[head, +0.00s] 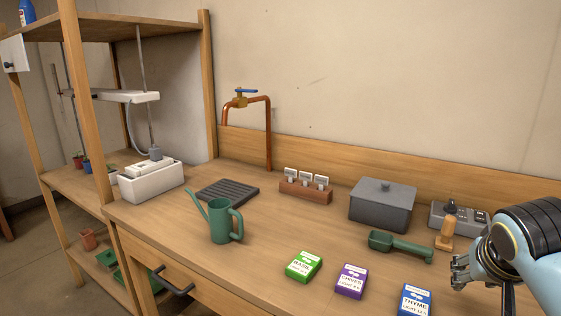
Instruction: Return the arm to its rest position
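My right gripper (459,272) comes in from the right edge, above the bench front at the right. Its short metal fingers point left. No object shows between them, but the angle hides how far apart they are. It is to the right of and above the blue thyme packet (414,300), seemingly apart from it. The pale blue and black links of my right arm run off the right edge. My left arm and gripper are not in view.
On the wooden bench (262,258) are a green watering can (222,220), basil (303,266) and purple chives (351,281) packets, a green scoop (400,246), a wooden-handled tool (446,234), a grey lidded box (383,206) and a copper tap (268,130).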

